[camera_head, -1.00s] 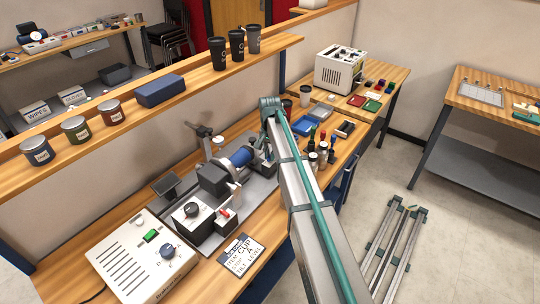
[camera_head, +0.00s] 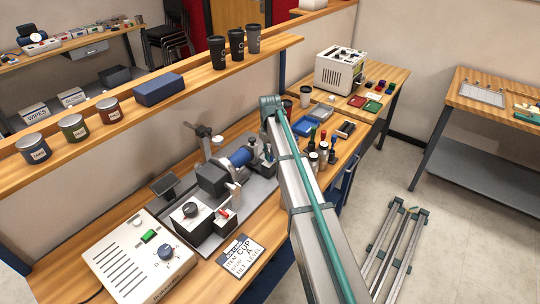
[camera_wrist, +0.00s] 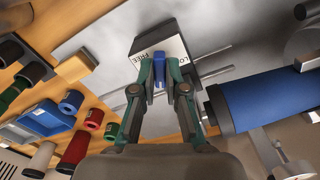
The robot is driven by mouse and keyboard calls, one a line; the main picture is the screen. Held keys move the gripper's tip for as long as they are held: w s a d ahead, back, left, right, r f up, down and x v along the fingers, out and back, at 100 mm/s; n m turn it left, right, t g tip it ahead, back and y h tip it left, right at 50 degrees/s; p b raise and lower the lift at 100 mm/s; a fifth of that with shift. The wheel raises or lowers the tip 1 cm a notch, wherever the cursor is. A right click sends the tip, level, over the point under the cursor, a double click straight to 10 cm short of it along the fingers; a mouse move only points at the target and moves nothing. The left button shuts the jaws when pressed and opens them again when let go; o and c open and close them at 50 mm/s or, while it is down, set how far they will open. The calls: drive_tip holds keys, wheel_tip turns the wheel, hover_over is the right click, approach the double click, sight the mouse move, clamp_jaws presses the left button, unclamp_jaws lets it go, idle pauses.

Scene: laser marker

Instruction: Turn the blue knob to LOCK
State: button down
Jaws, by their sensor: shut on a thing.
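The blue knob (camera_wrist: 159,70) stands on the face of a small white and dark box (camera_wrist: 160,48) in the wrist view. Lettering reading FREE shows left of the knob, and partly hidden lettering starting "LO" shows above it to the right. My gripper (camera_wrist: 160,72) has its two green-grey fingers closed on either side of the knob, touching it. The fingers hide part of the knob's sides, so its exact pointing is hard to tell. In the head view my arm hides the gripper and the knob.
A blue cylinder (camera_wrist: 262,100) in a holder lies close to the right of my gripper; it also shows in the head view (camera_head: 239,157). A blue tray (camera_wrist: 45,118) and several coloured bottles are to the left. A white control box (camera_head: 138,258) stands at the front left.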

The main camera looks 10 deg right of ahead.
drive_tip(key=n, duration=0.4)
drive_tip(key=shift+n, duration=0.4)
idle(0.4)
drive_tip(key=c, duration=1.2)
unclamp_jaws()
wheel_tip(320, 180, up, 12)
drive_tip(key=shift+r, duration=0.1)
wheel_tip(320, 180, up, 7)
drive_tip(key=p, duration=0.4)
